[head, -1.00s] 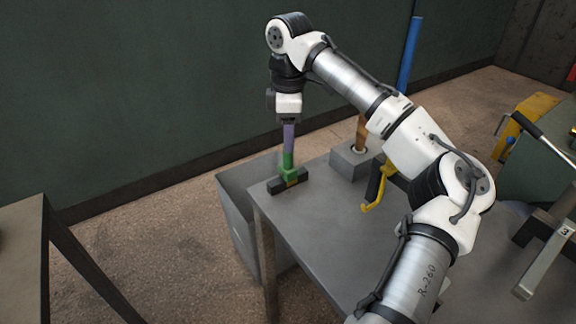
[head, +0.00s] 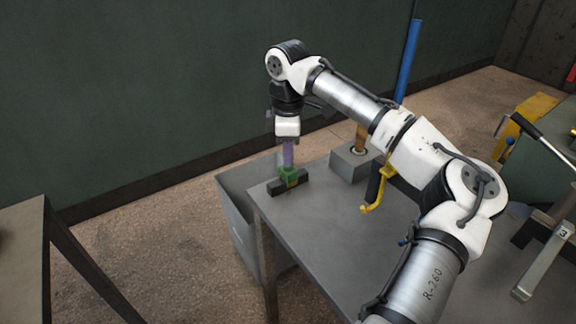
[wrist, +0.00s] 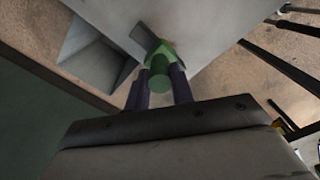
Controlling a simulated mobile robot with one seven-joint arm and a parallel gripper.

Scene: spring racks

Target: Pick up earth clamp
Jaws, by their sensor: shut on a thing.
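I cannot tell whether the green piece is clear of the block.
A grey block (head: 352,165) with a copper-coloured rod (head: 362,135) stands to the right on the table (head: 325,215). A yellow hook with a black handle (head: 373,187) is nearby. A grey bin (head: 238,225) stands beside the table. Another table (head: 25,215) is far left.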

